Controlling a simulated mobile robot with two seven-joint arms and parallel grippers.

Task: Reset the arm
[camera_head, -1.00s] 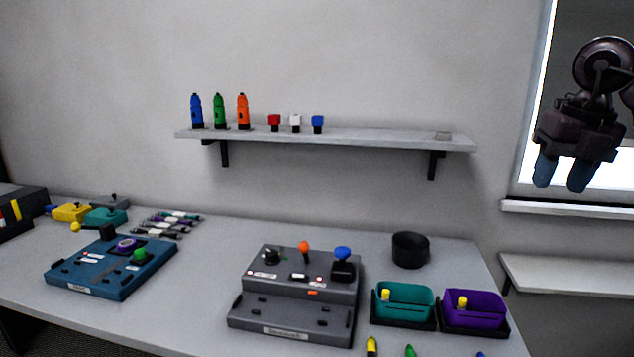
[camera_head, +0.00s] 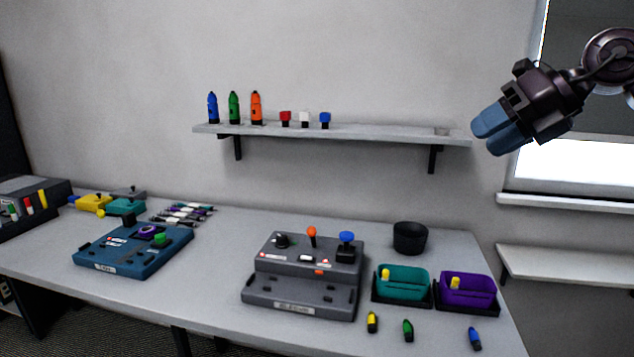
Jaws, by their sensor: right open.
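My right gripper (camera_head: 492,131) is raised in the air at the upper right, in front of the wall and the window edge. The gripper is open, with nothing seen between the fingers. Part of my right arm (camera_head: 610,55) shows behind it at the right edge. My left gripper is not in view.
The table (camera_head: 215,290) holds a blue box (camera_head: 130,262), a grey box (camera_head: 300,292), a black cup (camera_head: 410,238), a teal bin (camera_head: 403,288) and a purple bin (camera_head: 467,297). Several loose plugs lie at its front. A wall shelf (camera_head: 370,133) carries bottles and small blocks.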

